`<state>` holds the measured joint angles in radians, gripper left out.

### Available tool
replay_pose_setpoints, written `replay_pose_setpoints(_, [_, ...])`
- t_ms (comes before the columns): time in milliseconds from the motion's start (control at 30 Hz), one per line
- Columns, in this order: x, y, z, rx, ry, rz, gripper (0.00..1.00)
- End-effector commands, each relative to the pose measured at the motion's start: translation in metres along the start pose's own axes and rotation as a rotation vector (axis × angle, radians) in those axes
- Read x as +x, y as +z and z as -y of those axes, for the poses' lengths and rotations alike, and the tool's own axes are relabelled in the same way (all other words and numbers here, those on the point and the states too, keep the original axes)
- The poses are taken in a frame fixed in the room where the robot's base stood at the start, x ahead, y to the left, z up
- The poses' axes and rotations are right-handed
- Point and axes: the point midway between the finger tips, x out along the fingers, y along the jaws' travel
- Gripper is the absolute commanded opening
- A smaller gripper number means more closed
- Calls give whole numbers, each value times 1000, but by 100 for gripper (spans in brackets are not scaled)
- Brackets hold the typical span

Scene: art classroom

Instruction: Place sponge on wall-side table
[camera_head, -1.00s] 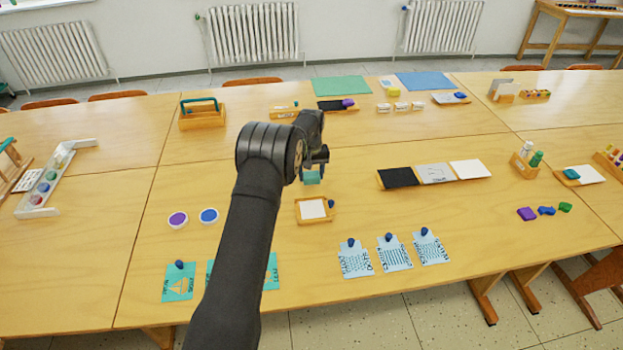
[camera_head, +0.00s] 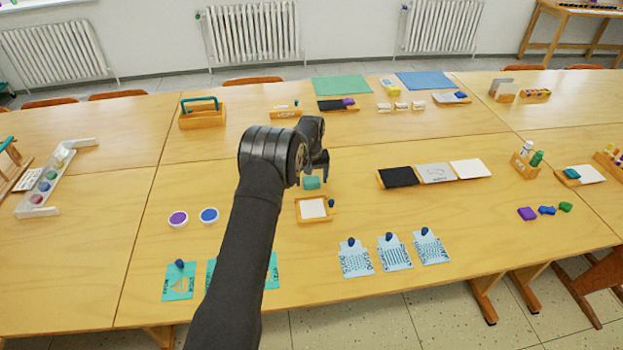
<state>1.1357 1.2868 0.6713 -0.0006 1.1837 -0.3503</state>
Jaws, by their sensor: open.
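A teal block (camera_head: 312,183), which looks like a sponge, is on the near table just behind the small tray with white paper. My gripper (camera_head: 319,168) is open and hangs at the block's upper right edge, pointing down. I cannot tell whether the fingers touch the block or stand around it; the fingertips are small and partly hidden by the wrist. The wall-side table (camera_head: 240,147) is the far row of tabletops, near the radiators.
A wooden caddy (camera_head: 203,117), a small box (camera_head: 285,112), a black tray (camera_head: 333,106) and green (camera_head: 341,85) and blue (camera_head: 425,80) mats stand on the far table. A paper tray (camera_head: 312,209) and a panel tray (camera_head: 436,173) are near. Bare wood lies left of the caddy.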

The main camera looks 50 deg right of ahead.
Motion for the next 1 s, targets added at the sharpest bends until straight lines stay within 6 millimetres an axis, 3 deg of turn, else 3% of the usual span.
replay_pose_setpoints(400, [-80, -1, 0, 0, 2, -4, 75])
replay_pose_setpoints(600, [-110, 0, 0, 0, 1, -1, 75])
replay_pose_setpoints(1000, [-121, 0, 0, 0, 0, 0, 75])
